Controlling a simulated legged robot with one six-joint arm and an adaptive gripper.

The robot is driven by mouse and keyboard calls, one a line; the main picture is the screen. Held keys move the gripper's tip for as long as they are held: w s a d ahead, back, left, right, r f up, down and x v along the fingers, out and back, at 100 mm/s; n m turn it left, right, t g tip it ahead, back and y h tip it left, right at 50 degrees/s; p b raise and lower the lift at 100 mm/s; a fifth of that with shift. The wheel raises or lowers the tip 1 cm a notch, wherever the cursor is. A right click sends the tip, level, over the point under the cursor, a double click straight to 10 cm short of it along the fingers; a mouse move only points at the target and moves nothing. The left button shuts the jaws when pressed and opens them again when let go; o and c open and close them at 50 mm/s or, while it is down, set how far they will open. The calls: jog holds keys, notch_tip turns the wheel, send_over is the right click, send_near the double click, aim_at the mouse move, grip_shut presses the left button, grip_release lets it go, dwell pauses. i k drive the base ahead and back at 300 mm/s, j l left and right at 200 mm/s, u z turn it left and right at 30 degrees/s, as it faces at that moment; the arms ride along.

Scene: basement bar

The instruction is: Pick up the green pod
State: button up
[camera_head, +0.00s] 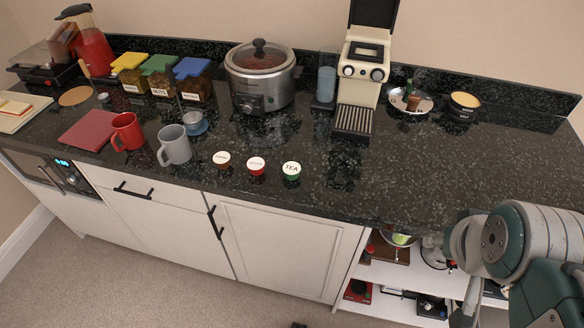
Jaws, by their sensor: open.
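The green pod (291,175) stands on the dark speckled counter (420,175) near its front edge. Its white lid reads "TEA" and its sides are dark green. It is the rightmost of three pods in a row, next to a red pod (256,166). A brown pod (222,160) is at the left end of the row. The green pod is upright, apart from the others, and nothing covers it. My arm shows at the lower right, well away from the pod. I cannot make out my gripper's fingers in this view.
A grey mug (174,147) and red mug (126,133) stand left of the pods. Behind are a slow cooker (260,78) and a cream coffee machine (362,70). The counter right of the pods is clear. Open shelves (385,275) hold items below.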

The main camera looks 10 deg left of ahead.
aim_at(291, 170)
jog(key=j, duration=0.75)
jog(key=i+j, duration=0.1)
jog(key=j, duration=0.65)
